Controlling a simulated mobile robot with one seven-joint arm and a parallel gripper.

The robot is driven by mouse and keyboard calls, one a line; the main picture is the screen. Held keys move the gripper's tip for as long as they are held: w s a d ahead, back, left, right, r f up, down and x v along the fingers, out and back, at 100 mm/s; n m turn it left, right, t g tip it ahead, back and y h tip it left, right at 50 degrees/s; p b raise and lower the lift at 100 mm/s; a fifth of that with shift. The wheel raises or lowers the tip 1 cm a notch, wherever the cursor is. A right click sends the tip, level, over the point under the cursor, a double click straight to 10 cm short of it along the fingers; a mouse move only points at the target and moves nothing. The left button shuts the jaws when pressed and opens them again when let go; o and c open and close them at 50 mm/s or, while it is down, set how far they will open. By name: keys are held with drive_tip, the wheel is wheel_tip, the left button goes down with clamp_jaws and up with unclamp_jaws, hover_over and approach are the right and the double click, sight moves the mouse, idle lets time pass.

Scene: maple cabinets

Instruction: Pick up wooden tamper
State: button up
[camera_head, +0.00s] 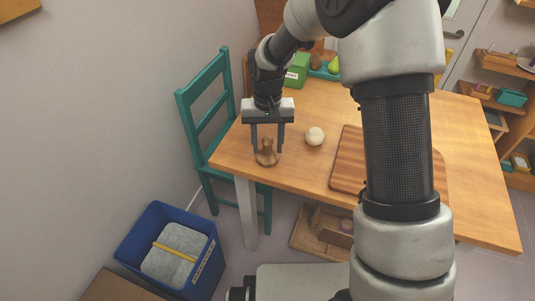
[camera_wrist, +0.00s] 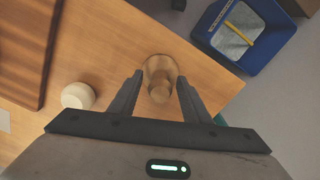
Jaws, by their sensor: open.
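The wooden tamper (camera_head: 267,156) stands upright near the left corner of the wooden table (camera_head: 312,176). It has a round base and a narrower handle on top. My gripper (camera_head: 268,150) is open and points down over it, with a finger on each side of the handle in the head view. In the wrist view the tamper (camera_wrist: 160,80) shows between and slightly beyond the two fingertips of my gripper (camera_wrist: 158,82). I see gaps between the fingers and the tamper, and nothing is held.
A pale round object (camera_head: 315,136) sits right of the tamper. A striped wooden board (camera_head: 347,160) lies farther right, partly behind my arm. A green box (camera_head: 297,70) is at the back. A teal chair (camera_head: 205,105) stands at the left, and a blue bin (camera_head: 150,222) is on the floor.

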clamp_jaws()
wheel_tip(320, 180, up, 10)
drive_tip(key=shift+r+p, duration=0.1)
drive_tip(key=shift+p, duration=1.05)
drive_tip(key=c, duration=0.6)
unclamp_jaws()
drive_tip(key=shift+c, duration=1.6)
